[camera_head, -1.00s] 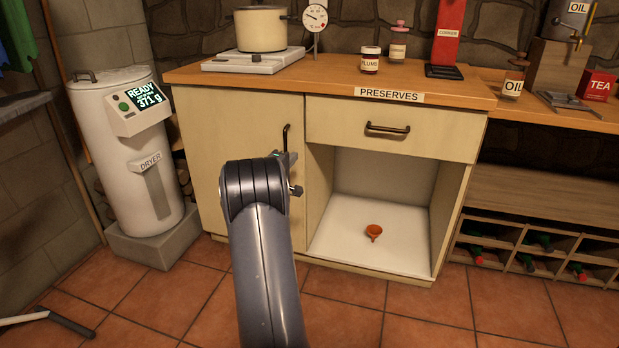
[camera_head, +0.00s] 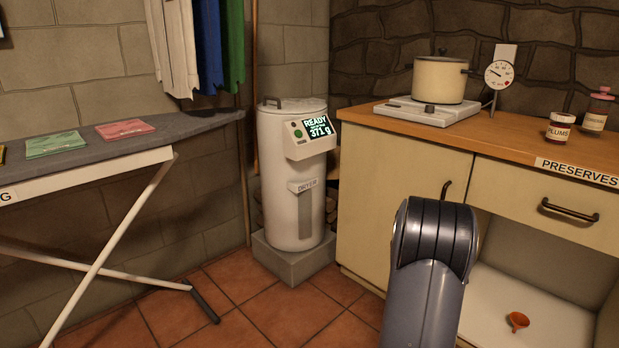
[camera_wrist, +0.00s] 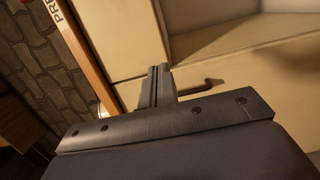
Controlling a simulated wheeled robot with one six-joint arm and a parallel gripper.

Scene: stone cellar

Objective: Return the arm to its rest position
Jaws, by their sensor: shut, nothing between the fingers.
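My arm (camera_head: 432,262) rises from the bottom of the head view, in front of the cream cabinet (camera_head: 395,190). Its end is hidden behind the dark arm joint in that view. In the wrist view my gripper (camera_wrist: 159,72) shows its two fingers pressed together with nothing between them. The fingers point toward the cabinet front. A dark handle (camera_wrist: 205,87) shows close beside them; I cannot tell whether they touch.
A white dryer (camera_head: 292,180) stands on a stone block left of the cabinet. An ironing board (camera_head: 95,160) with crossed legs is at the left. An orange funnel (camera_head: 518,321) lies in the open compartment. Tiled floor is clear between.

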